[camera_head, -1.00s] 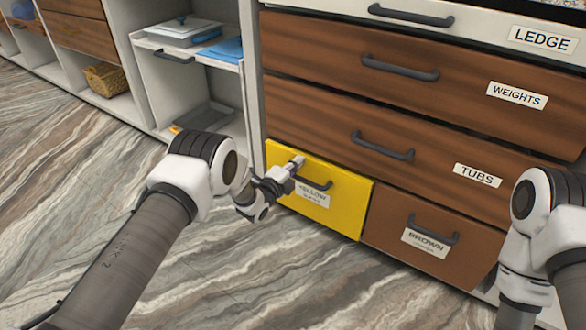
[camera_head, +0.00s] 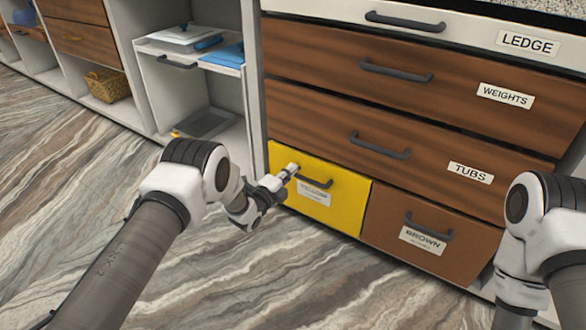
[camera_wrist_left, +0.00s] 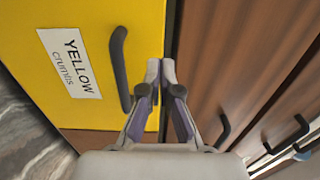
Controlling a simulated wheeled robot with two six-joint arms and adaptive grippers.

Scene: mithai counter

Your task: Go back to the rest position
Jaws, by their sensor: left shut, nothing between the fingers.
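My left gripper (camera_head: 291,169) is in front of the yellow drawer (camera_head: 348,205), near the left end of its dark handle (camera_head: 315,183). In the left wrist view the left gripper (camera_wrist_left: 160,68) has its fingertips together with nothing between them. There the drawer's handle (camera_wrist_left: 119,68) lies to the left of the fingers, apart from them. The yellow drawer looks closed, and its label (camera_wrist_left: 70,63) reads YELLOW crumbs. My right arm (camera_head: 535,235) shows at the right edge, but its gripper is out of view.
A brown drawer (camera_head: 385,232) is right of the yellow one, with the TUBS drawer (camera_head: 300,122) and WEIGHTS drawer (camera_head: 300,55) above. The marbled floor (camera_head: 60,170) is clear.

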